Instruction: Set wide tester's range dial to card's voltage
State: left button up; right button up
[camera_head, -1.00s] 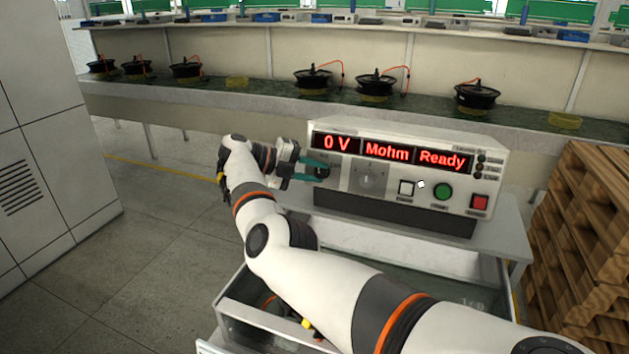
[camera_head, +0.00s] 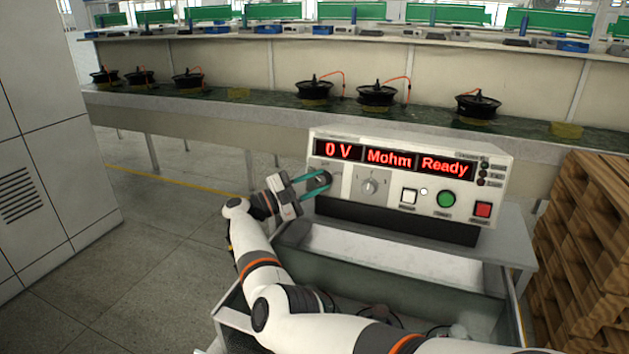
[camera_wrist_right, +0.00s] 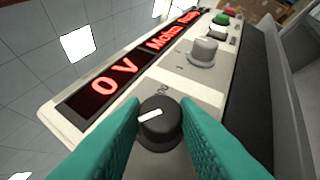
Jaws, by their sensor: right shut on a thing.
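The wide tester (camera_head: 340,205) stands on a cart top, its red displays reading "0 V", "Mohm" and "Ready". Its black dial (camera_head: 319,180) is at the left of the front panel, under the "0 V" display. My right gripper (camera_head: 318,184) is at this dial, its teal fingers on either side of it. In the right wrist view the black dial (camera_wrist_right: 160,130) sits between the fingertips, with a white pointer mark on its face. The gripper is shut on it. Markings around the dial are too small or hidden to read. No card is visible. My left gripper is not in view.
A silver knob (camera_head: 369,187) is right of the black dial, then white, green (camera_head: 446,199) and red buttons. An open drawer (camera_head: 400,272) lies below the tester. Wooden pallets (camera_head: 585,255) stand at right. A bench with several motors runs behind.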

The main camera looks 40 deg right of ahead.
jog(key=shift+r+n+t+h, duration=0.15)
jog(key=shift+n+t+h, duration=0.15)
jog(key=shift+n, duration=0.1)
jog(key=o, duration=0.8)
jog(key=shift+o, duration=0.9)
jog(key=shift+w+d+f, duration=0.1)
jog(key=shift+f, duration=0.1)
jog(key=b+v, duration=0.6)
jog(key=v, duration=0.6)
jog(key=shift+b, duration=0.35)
jog(key=shift+f, duration=0.1)
